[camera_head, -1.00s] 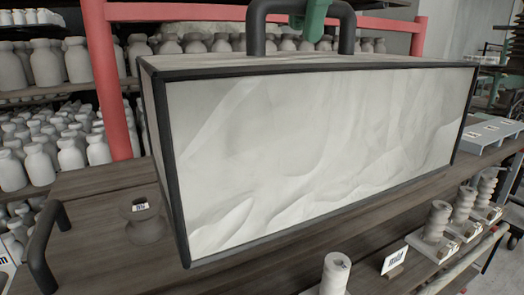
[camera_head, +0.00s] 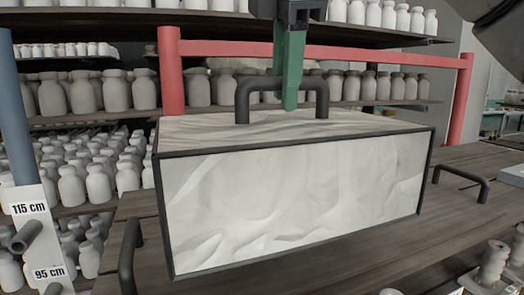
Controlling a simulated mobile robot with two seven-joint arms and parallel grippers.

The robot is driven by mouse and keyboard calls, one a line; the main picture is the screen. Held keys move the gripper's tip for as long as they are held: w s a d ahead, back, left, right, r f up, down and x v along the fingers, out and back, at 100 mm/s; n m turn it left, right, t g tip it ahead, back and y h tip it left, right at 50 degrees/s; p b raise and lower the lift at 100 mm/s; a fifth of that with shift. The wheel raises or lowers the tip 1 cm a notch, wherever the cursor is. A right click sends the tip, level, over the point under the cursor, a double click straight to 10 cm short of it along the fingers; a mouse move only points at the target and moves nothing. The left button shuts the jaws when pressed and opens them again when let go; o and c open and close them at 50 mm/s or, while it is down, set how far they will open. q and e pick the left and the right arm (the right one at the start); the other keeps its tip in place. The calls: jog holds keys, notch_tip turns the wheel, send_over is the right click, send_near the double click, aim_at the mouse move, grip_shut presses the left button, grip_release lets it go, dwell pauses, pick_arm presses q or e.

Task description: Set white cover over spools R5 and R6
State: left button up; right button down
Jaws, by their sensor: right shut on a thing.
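The white cover (camera_head: 290,200) is a long box with pale, wrinkled-looking panels and dark edges. It is in the middle of the head view, over the wooden bench. A dark arched handle (camera_head: 242,100) stands on its top. My right gripper (camera_head: 289,92) comes down from above with green fingers and is shut on the middle of this handle. I cannot tell whether the cover's lower edge touches the bench. No spool labelled R5 or R6 can be made out; the cover hides the bench behind it. My left gripper is not in view.
The wooden bench (camera_head: 345,268) has dark handles at its left (camera_head: 128,258) and right (camera_head: 462,180). Red rails (camera_head: 172,75) and shelves of pale bottles are behind. A height-marked post (camera_head: 25,165) stands at the left.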

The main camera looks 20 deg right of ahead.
aim_at(259, 116)
jog(key=w+f, duration=0.1)
jog(key=w+a+f, duration=0.1)
jog(key=f, duration=0.1)
jog(key=w+f+b, duration=0.1)
jog(key=shift+w+a+f, duration=0.2)
jog(key=shift+w+a, duration=0.1)
jog(key=shift+a, duration=0.05)
jog(key=shift+w+a+f, duration=0.15)
jog(key=shift+w+f, duration=0.25)
jog(key=f, duration=0.4)
jog(key=shift+w+a, duration=0.1)
jog(key=shift+w, duration=0.2)
jog(key=shift+f, duration=0.15)
jog(key=c, duration=0.8)
grip_release()
